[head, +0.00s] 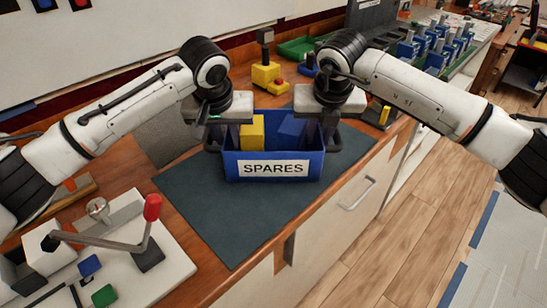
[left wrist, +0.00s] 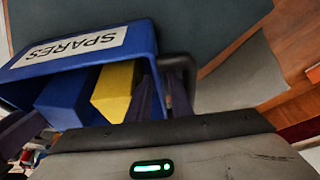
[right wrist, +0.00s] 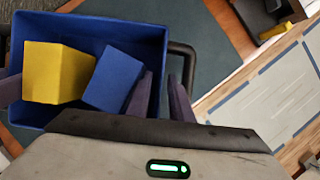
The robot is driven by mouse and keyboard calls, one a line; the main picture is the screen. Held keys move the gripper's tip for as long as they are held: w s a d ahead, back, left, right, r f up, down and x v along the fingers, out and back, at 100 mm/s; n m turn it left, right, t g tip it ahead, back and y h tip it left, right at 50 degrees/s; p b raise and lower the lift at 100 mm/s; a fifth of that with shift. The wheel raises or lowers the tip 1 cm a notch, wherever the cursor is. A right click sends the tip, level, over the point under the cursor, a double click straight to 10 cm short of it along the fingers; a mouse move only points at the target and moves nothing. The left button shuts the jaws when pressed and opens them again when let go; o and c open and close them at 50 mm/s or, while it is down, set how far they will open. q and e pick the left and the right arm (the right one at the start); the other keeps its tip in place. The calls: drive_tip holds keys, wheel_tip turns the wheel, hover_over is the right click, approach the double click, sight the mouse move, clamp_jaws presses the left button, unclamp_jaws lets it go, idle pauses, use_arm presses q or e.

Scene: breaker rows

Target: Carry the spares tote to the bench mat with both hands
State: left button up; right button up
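The blue spares tote (head: 232,168) has a white SPARES label and stands upright over the back part of the dark bench mat (head: 215,215). A yellow block (head: 252,132) and a blue block (head: 291,130) are inside it. My left gripper (head: 226,135) is at the tote's left side and my right gripper (head: 321,130) at its right side. Each gripper has its fingers straddling the side wall by the black handle (right wrist: 186,52), with a gap between them. The tote's underside is hidden, so its contact with the mat cannot be told.
A panel with a red-knobbed lever (head: 152,208) lies on the bench at the front left. A yellow box (head: 266,75) with a knob and a green tray (head: 297,47) are behind the tote. Several blue breakers stand at the back right. The mat's front is clear.

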use_arm(q)
drive_tip(key=v, duration=0.5)
drive_tip(key=shift+s+r, duration=0.1)
drive_tip(key=shift+r, duration=0.15)
use_arm(e)
drive_tip(key=shift+d, duration=0.1)
use_arm(q)
drive_tip(key=shift+r, duration=0.15)
use_arm(e)
drive_tip(key=shift+r, duration=0.15)
use_arm(q)
drive_tip(key=shift+s, duration=0.1)
use_arm(e)
drive_tip(key=v, duration=1.1)
drive_tip(key=shift+s+r, duration=0.15)
drive_tip(key=shift+r, duration=0.2)
